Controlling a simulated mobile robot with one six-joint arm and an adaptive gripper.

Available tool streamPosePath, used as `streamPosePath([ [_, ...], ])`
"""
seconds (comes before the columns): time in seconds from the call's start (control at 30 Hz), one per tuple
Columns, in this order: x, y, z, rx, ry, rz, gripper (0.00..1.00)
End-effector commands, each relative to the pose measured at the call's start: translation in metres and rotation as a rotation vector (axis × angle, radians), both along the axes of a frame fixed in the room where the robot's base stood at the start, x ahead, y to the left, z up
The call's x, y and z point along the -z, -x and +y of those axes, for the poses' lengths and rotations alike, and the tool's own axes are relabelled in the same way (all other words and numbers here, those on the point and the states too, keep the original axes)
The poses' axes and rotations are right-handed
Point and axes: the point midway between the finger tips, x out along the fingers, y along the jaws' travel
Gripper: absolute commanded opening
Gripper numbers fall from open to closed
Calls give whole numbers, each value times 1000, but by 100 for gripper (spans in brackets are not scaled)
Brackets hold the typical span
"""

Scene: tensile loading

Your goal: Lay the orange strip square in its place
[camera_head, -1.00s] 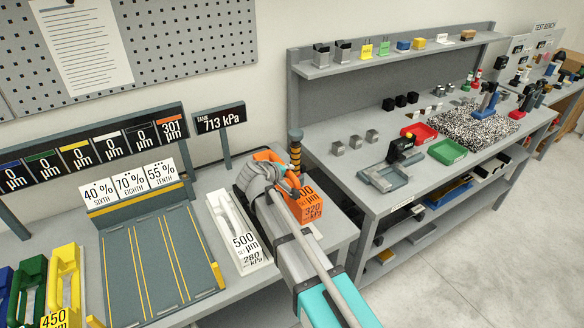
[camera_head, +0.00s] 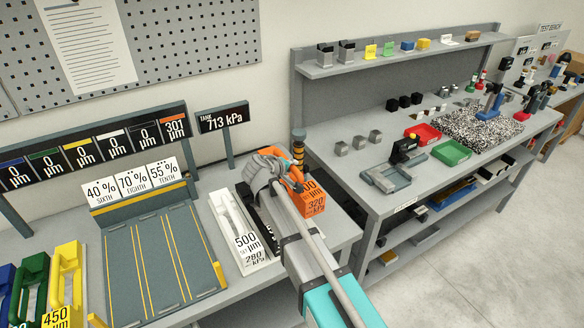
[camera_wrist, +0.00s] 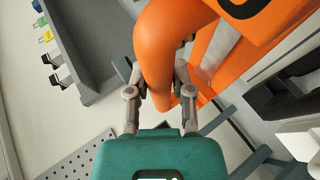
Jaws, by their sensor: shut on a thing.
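The orange strip (camera_head: 311,202) has a raised handle and an end label reading 320 kPa. In the head view it is at the right end of the bench, right of a black strip (camera_head: 247,205), and my arm partly covers it. My gripper (camera_wrist: 162,98) is shut on its orange handle (camera_wrist: 158,50), which shows between the two fingers in the wrist view. The strip's underside is hidden, so I cannot tell whether it touches the bench. A grey-green bed (camera_head: 148,262) with yellow lines lies to the left.
A white strip (camera_head: 236,228) labelled 500 µm lies left of the black one. Yellow (camera_head: 68,272), green (camera_head: 32,285) and blue strips stand at far left. A striped post (camera_head: 298,150) rises behind the orange strip. Gauge displays (camera_head: 95,152) line the back.

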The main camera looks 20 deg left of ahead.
Motion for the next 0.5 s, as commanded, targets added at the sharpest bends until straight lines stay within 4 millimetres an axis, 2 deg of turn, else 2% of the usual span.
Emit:
streamPosePath([
  [0.5, 47, 0, 0, -1, 1, -1, 0],
])
